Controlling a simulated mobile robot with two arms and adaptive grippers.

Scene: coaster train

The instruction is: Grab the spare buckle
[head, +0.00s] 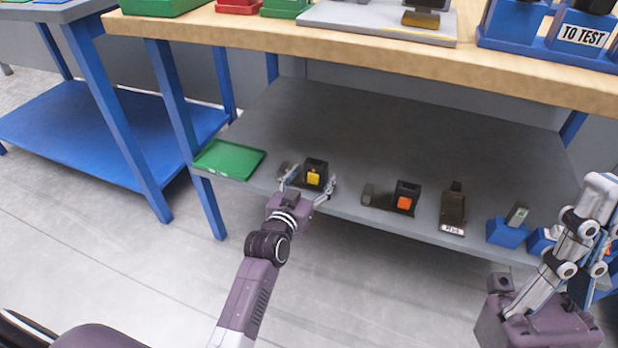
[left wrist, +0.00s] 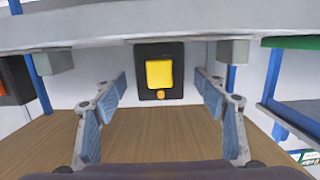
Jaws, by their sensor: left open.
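A black buckle with a yellow button (head: 315,174) stands near the front edge of the grey lower shelf (head: 370,130). My left gripper (head: 308,184) is open, with one finger on either side of this buckle. In the left wrist view the yellow-button buckle (left wrist: 159,70) sits centred between and beyond the spread fingers of the gripper (left wrist: 161,86), with a visible gap on both sides. A similar black buckle with an orange button (head: 406,198) stands further right on the shelf. My right gripper (head: 590,238) is at the far right; its finger opening is unclear.
A green tray (head: 229,158) lies left of the buckles. A dark metal piece with a label (head: 453,210) and a blue holder (head: 507,232) stand to the right. The wooden tabletop (head: 370,55) overhangs the shelf. The shelf's back is clear.

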